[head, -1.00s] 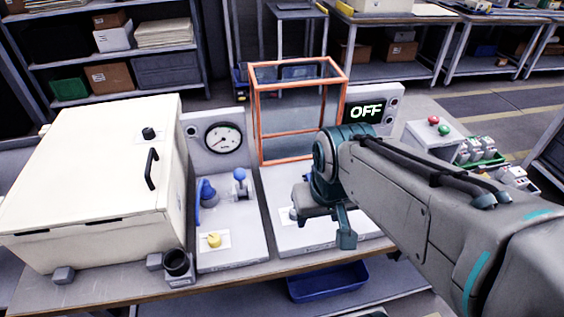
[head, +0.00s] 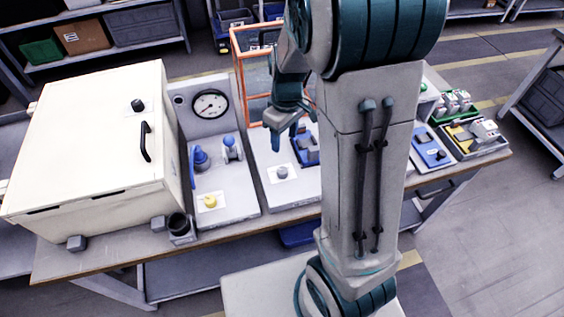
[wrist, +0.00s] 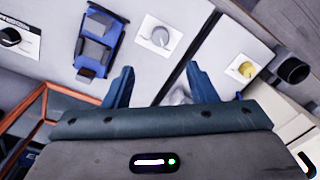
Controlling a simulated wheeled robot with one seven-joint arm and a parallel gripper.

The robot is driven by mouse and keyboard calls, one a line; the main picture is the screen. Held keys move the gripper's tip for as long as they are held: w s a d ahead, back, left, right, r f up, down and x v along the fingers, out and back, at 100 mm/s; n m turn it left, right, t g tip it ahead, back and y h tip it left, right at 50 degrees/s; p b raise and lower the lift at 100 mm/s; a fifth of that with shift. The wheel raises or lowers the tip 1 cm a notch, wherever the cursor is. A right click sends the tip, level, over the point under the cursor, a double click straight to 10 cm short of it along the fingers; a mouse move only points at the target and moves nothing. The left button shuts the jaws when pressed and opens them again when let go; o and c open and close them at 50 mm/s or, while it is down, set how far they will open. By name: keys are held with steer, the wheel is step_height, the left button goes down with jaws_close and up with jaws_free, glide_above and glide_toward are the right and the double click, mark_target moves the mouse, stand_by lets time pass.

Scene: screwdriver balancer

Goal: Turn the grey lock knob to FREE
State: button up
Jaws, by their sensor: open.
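The grey lock knob (head: 282,172) sits on a white label on the light panel in the middle of the bench. In the wrist view the grey knob (wrist: 159,37) shows beyond my fingertips, about midway between them; its label text is too small to read. My gripper (head: 284,128) is open and empty, above the panel behind the knob in the head view and apart from it. In the wrist view my gripper (wrist: 159,72) shows two spread blue-grey fingers with nothing between them.
A blue device (head: 306,148) lies close to the knob. A yellow knob (head: 209,201), gauge (head: 211,104) and blue fittings are on the left panel. An orange-framed guard (head: 254,75) stands behind. A cream cabinet (head: 85,150) fills the left. My arm hides the right-hand panel.

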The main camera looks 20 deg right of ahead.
mark_target(283, 170)
steer(key=f, duration=1.3)
steer(key=shift+s+a+f+p, duration=0.2)
steer(key=shift+a+f+p, duration=0.05)
steer(key=shift+a+p, duration=0.1)
steer(key=c, duration=1)
